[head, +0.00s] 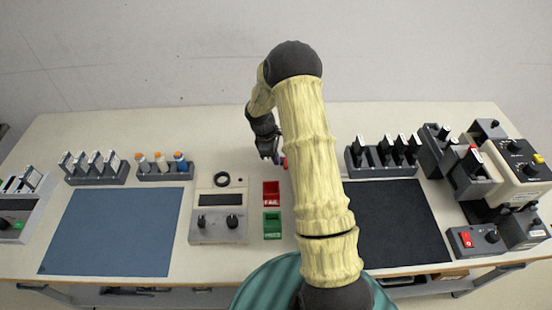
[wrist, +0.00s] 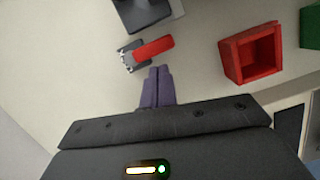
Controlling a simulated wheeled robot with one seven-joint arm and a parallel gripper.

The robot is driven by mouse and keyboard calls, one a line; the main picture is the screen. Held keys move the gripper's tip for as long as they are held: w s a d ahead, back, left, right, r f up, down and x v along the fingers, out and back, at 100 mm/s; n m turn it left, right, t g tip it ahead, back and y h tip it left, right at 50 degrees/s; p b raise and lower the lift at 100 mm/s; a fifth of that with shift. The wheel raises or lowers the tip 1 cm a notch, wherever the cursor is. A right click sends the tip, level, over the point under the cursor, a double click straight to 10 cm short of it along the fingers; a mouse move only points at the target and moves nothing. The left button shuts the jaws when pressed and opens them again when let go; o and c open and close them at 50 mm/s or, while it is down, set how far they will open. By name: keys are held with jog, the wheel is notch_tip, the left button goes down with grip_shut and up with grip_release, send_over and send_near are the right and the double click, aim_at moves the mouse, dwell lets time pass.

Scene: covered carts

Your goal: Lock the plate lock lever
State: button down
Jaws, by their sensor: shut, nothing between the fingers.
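The lock lever is a red handle (wrist: 153,48) on a small grey and metal base (wrist: 127,58), in the upper middle of the wrist view. The handle points right and slightly up there. In the head view only a bit of red (head: 285,163) shows beside my arm; the rest is hidden. My gripper (wrist: 158,70) has purple fingers held together with nothing between them. Their tips are just below the red handle in the wrist view; I cannot tell if they touch it. In the head view my gripper (head: 276,160) is low over the back middle of the table.
A dark block (wrist: 142,10) stands beyond the lever. A red FAIL bin (head: 271,187) and green PASS bin (head: 272,219) stand in front of my gripper. A meter box (head: 220,229) is to the left. A black mat (head: 405,220) and several devices are to the right.

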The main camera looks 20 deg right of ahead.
jog(key=shift+a, duration=0.1)
jog(key=a, duration=0.1)
jog(key=w+a, duration=0.1)
jog(key=a, duration=0.1)
jog(key=shift+w+a+r, duration=0.15)
jog(key=shift+w+a, duration=0.2)
jog(key=shift+a, duration=0.05)
jog(key=s+b+v, duration=0.1)
jog(key=b+v, duration=0.1)
jog(key=v, duration=0.7)
jog(key=shift+w+r, duration=0.25)
jog(key=shift+r, duration=0.1)
jog(key=s+a+r+m+t, duration=0.1)
jog(key=s+r+m, duration=0.1)
jog(key=s+m, duration=0.2)
jog(key=s+a+r+m+t+y, duration=0.1)
jog(key=s+a+r+m, duration=0.1)
jog(key=s, duration=0.9)
jog(key=s+a+r+m+t+y, duration=0.1)
jog(key=s+r+m+t, duration=0.1)
jog(key=s+m, duration=0.3)
jog(key=s, duration=0.2)
jog(key=shift+s+a+r+m, duration=0.3)
jog(key=shift+r, duration=0.1)
